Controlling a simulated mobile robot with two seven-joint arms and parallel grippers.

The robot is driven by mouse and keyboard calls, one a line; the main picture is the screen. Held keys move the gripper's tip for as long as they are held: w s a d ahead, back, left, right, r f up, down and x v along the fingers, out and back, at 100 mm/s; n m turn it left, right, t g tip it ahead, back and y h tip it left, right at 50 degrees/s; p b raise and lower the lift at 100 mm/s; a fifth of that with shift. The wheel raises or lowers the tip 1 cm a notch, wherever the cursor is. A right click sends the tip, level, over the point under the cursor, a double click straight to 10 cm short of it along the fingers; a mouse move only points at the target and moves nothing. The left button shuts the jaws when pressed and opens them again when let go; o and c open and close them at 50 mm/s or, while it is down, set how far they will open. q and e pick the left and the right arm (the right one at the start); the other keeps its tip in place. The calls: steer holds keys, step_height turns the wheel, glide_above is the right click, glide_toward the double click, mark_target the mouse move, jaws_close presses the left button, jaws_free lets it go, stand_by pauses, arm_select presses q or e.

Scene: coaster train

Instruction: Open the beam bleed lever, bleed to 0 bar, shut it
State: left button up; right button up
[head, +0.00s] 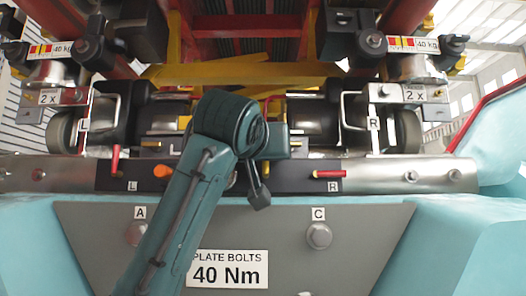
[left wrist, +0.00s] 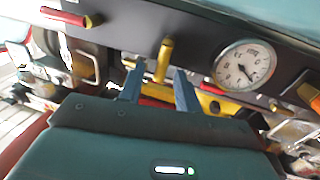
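The yellow lever (left wrist: 164,60) sticks out of the dark panel in the left wrist view; a bit of yellow also shows in the head view (head: 265,170). My left gripper (left wrist: 158,72) is open, its two blue-grey fingers apart on either side of the lever in that view. I cannot tell whether they touch it. A round white gauge (left wrist: 243,65) sits beside the lever; its needle shows but its value is too small to read. In the head view my teal arm crosses the panel and hides the gauge. My right gripper is in neither view.
A red handle (head: 330,174) is right of the yellow lever, by the R label. An orange knob (head: 163,171) and another red handle (head: 115,158) are to the left. A grey plate (head: 370,245) with bolts lies below. Couplings and yellow bars crowd the area above the panel.

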arm_select(q)
steer(key=shift+c, duration=0.2)
jaws_close()
